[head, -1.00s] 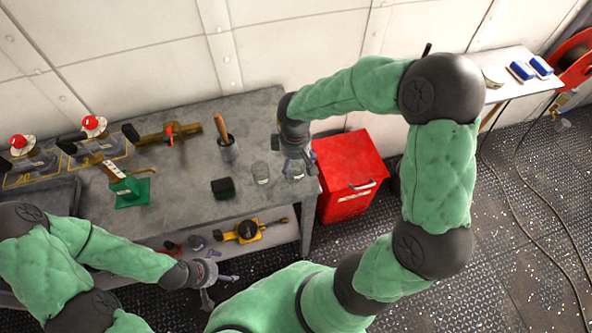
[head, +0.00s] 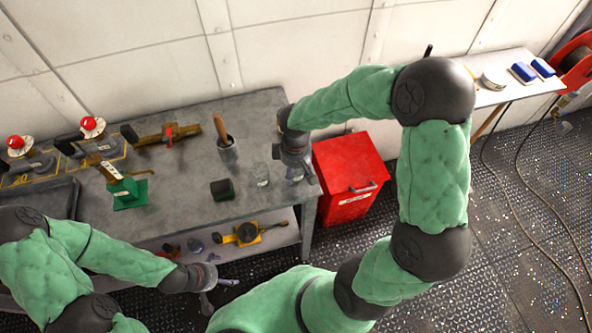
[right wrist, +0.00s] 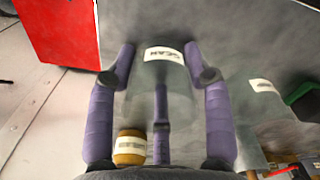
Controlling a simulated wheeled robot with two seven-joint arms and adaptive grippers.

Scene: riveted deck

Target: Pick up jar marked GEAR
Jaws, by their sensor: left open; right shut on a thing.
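A clear glass jar with a pale label (right wrist: 164,54) stands between the purple fingers of my right gripper in the right wrist view; the label is upside down and blurred, and seems to read GEAR. My right gripper (head: 297,172) is at the right end of the grey bench and is shut on this jar. The jar is mostly hidden by the gripper in the head view. A second clear jar (head: 260,174) stands just left of it, its label (right wrist: 265,86) unreadable. My left gripper (head: 214,291) is open and empty in front of the bench.
A dark block (head: 222,189) and a pot with a wooden handle (head: 227,150) stand left of the jars. A green stand (head: 130,193) is further left. A red bin (head: 347,165) is beside the bench's right end. An amber jar (right wrist: 130,148) shows low in the wrist view.

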